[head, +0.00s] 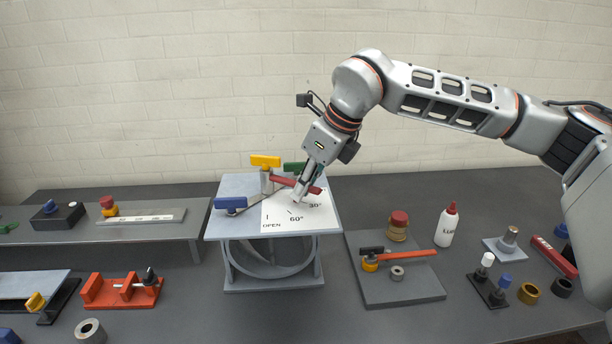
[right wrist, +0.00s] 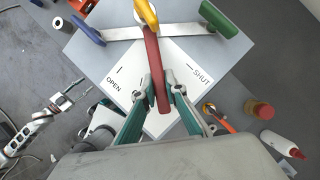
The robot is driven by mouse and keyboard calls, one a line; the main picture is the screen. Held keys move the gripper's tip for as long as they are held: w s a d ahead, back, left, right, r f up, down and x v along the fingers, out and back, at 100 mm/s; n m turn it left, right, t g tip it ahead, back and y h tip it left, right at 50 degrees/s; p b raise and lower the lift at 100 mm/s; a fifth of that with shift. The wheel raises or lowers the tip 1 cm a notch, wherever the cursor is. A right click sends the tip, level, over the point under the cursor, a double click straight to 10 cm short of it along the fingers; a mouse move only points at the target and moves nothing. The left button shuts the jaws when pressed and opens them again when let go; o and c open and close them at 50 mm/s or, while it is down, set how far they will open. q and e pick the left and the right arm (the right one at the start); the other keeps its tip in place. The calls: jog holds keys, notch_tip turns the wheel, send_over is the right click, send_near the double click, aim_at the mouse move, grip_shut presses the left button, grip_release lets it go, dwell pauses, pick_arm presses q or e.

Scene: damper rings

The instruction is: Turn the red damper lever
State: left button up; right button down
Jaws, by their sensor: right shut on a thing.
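The red damper lever (head: 311,188) lies above the white dial plate (head: 275,217) on a grey duct stand (head: 273,286). My right gripper (head: 299,192) is shut on the red lever's outer part. In the right wrist view the red lever (right wrist: 153,62) runs from the yellow-topped pivot down between my fingertips (right wrist: 157,82). It points between the OPEN and SHUT marks; the exact mark under it is hidden. My left gripper (right wrist: 66,97) shows small at the left of the right wrist view, away from the dial; its jaws are too small to judge.
A yellow handle (head: 265,161), a blue handle (head: 230,203) and a green handle (head: 293,167) stand around the lever. A grey board with an orange lever (head: 408,255) lies right, near a white bottle (head: 446,225). A red clamp (head: 103,294) lies left.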

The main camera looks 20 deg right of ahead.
jog(key=shift+w+d+r+n+p, duration=0.2)
jog(key=shift+d+n+p, duration=0.1)
jog(key=shift+p, duration=0.1)
jog(key=c, duration=2.3)
grip_release()
jog(key=shift+f, duration=0.15)
jog(key=shift+c, duration=0.2)
jog(key=o, duration=0.3)
jog(key=shift+a, duration=0.1)
pick_arm(q)
jog(key=shift+s+a+y, duration=0.2)
jog(key=shift+a+y, duration=0.1)
jog(key=shift+a, duration=0.3)
jog(key=shift+d+r, duration=0.1)
jog(key=shift+d, duration=0.05)
pick_arm(e)
jog(key=shift+r, duration=0.2)
jog(key=shift+s+d+r, duration=0.2)
jog(key=shift+d+r, duration=0.05)
jog(key=shift+r, duration=0.15)
pick_arm(q)
jog(key=shift+d+r+p, duration=0.15)
jog(key=shift+r+p, duration=0.2)
jog(key=shift+r, duration=0.05)
pick_arm(e)
jog(key=shift+s+r, duration=0.1)
jog(key=shift+r, duration=0.2)
